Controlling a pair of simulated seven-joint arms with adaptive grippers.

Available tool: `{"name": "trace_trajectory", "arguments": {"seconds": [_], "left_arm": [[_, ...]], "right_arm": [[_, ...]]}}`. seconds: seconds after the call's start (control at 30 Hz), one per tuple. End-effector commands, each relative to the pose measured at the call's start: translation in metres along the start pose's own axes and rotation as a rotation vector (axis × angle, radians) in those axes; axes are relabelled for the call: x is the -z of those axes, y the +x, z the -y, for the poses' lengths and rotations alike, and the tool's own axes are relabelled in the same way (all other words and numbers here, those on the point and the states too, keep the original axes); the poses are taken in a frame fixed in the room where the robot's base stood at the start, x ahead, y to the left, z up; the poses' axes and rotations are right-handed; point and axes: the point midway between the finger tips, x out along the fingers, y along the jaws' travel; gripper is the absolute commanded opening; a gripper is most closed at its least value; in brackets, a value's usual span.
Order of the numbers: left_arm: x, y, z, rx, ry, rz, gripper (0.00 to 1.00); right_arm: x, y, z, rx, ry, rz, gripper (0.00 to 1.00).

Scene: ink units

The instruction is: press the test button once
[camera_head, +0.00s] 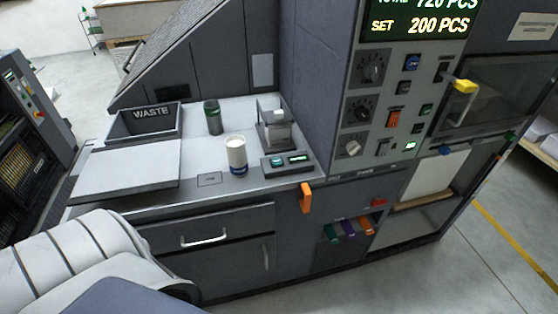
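The control panel (392,95) stands upright on the grey machine at the upper right. A round teal button (445,150) sits right of the panel. The labels are too small to read, so I cannot tell which is the test button. Neither gripper is in view. A white arm link of mine fills the lower left corner.
An orange handle (306,197) juts from the counter's front. Floor at right is clear.

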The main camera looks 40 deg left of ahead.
Motion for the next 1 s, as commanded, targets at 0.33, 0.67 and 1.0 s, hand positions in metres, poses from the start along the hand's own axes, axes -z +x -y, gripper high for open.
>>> {"name": "trace_trajectory", "arguments": {"seconds": [0.33, 0.67, 1.0], "left_arm": [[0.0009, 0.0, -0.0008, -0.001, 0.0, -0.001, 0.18], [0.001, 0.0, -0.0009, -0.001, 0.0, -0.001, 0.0], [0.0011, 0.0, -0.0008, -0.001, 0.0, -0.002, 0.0]], "right_arm": [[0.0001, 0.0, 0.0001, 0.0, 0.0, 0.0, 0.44], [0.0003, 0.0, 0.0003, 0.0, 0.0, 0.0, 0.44], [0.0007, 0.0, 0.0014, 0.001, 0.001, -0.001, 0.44]]}}
